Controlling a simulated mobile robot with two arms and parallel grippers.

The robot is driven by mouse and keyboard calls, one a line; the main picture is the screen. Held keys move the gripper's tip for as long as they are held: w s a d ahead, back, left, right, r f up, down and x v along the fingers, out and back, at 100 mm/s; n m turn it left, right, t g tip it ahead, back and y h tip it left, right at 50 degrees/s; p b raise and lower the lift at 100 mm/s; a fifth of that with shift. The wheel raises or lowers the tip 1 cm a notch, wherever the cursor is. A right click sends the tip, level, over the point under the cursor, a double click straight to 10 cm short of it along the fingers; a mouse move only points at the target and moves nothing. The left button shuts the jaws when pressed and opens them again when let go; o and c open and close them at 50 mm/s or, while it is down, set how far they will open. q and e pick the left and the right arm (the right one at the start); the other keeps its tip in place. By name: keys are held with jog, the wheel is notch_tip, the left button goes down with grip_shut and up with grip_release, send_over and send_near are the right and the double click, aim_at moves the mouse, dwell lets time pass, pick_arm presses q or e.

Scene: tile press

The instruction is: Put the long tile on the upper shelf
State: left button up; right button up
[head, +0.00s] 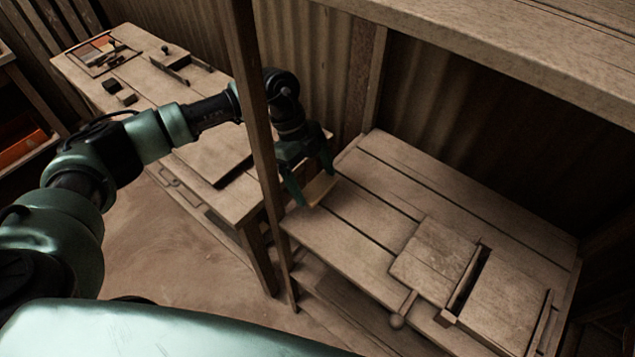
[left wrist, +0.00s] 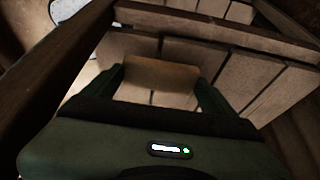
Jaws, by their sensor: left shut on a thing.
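My left gripper (head: 312,190) is shut on a tan tile (head: 320,187), which appears to be the long tile. The gripper holds it over the left end of a planked wooden shelf (head: 375,207), just right of the rack's front post. In the left wrist view the tile (left wrist: 160,76) spans between the two fingers (left wrist: 160,92), with planks behind it. I cannot tell whether the tile touches the planks. A higher wooden board (head: 500,55) crosses the top right. My right gripper is not in view.
The rack's upright post (head: 258,130) stands beside my left forearm. A workbench (head: 215,155) with tools is at the left. The shelf's back left is clear.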

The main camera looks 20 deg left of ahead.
aim_at(315, 186)
pick_arm(q)
jog(key=shift+s+d, duration=0.25)
jog(key=shift+d, duration=0.3)
notch_tip(315, 186, down, 3)
jog(key=shift+p, duration=0.85)
jog(key=shift+f, duration=0.3)
jog(key=o, duration=1.3)
jog(key=shift+f, duration=0.1)
